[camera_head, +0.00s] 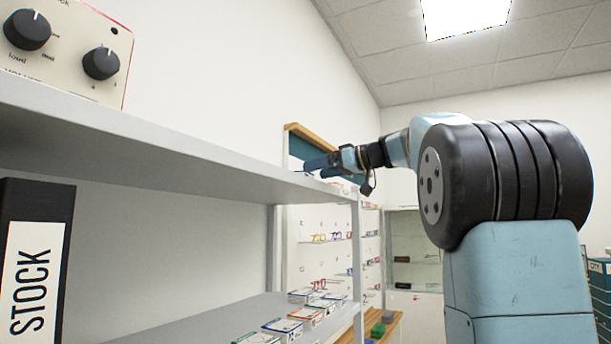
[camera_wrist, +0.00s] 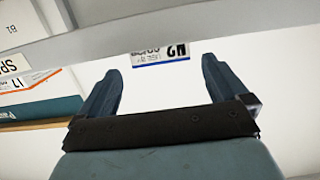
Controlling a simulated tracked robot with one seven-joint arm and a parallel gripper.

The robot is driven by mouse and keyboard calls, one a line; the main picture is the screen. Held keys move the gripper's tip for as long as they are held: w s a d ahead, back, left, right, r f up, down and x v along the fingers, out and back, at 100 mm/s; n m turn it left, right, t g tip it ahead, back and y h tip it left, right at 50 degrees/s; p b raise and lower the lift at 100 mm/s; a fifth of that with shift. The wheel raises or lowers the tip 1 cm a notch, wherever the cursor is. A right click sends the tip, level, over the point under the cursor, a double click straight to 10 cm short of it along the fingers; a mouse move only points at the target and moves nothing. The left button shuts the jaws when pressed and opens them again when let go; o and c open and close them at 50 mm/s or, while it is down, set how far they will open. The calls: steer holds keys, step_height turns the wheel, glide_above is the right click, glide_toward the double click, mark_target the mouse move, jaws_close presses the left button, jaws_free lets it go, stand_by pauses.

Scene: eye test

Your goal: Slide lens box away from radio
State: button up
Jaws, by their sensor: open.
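A cream device with black knobs, which looks like the radio (camera_head: 68,45), stands on the upper shelf at the top left of the head view, cut off by the frame. In the wrist view, a small white box with a blue edge and upside-down print, likely the lens box (camera_wrist: 160,56), shows just beyond and between my fingertips. My gripper (camera_wrist: 160,66) is open with nothing between its fingers. In the head view, my gripper (camera_head: 318,163) is at the far end of the upper shelf, well away from the radio. I cannot make out that box there.
The upper shelf (camera_head: 150,140) runs away from me along the left. Below it stand a black STOCK binder (camera_head: 36,198) and several flat labelled boxes (camera_head: 282,325). In the wrist view, a pale shelf edge (camera_wrist: 220,20) crosses above the fingers, and a teal board (camera_wrist: 40,110) lies left.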

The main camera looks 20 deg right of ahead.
steer(key=f+v, duration=0.1)
steer(key=v, duration=0.5)
steer(key=shift+s+d+r, duration=0.25)
steer(key=shift+d+r, duration=0.05)
steer(key=shift+r, duration=0.15)
